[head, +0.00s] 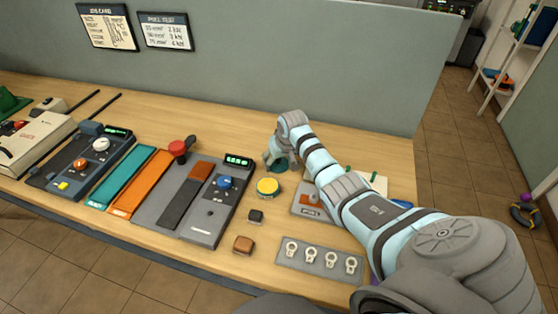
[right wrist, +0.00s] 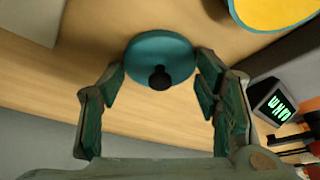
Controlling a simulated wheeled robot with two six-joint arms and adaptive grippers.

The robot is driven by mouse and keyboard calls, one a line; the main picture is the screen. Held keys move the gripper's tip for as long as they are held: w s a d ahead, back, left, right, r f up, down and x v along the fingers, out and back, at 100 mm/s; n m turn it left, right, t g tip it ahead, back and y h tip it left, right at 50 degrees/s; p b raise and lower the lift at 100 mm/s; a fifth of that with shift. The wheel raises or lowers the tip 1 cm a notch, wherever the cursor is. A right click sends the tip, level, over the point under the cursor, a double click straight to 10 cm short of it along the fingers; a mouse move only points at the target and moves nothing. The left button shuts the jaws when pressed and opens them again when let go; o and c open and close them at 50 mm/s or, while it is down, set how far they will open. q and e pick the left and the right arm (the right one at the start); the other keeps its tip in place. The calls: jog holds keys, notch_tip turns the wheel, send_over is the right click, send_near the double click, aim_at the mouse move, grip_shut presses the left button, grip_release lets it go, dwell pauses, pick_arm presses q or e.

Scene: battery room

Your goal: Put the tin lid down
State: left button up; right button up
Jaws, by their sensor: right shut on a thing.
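The tin lid (right wrist: 150,50) is a round teal disc with a black knob, seen between my right fingertips in the right wrist view. My right gripper (right wrist: 160,72) is shut on its rim from both sides. In the head view my right gripper (head: 277,160) is over the back part of the bench, and the dark teal lid (head: 283,165) shows partly below it. I cannot tell whether the lid touches the bench top. A round yellow-topped thing (head: 268,187) stands just in front of the lid, apart from it. My left gripper is not in view.
A grey device with a lit display (head: 212,205) stands to the left. A strip with several ring terminals (head: 318,259) lies at the front right. A small black block (head: 255,216) and a brown block (head: 243,245) sit nearer. The grey partition (head: 290,65) closes the back.

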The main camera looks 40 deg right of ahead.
jog(key=o, duration=0.9)
jog(key=shift+c, duration=0.2)
jog(key=p+v, duration=0.3)
jog(key=v, duration=0.9)
jog(key=shift+r, duration=0.1)
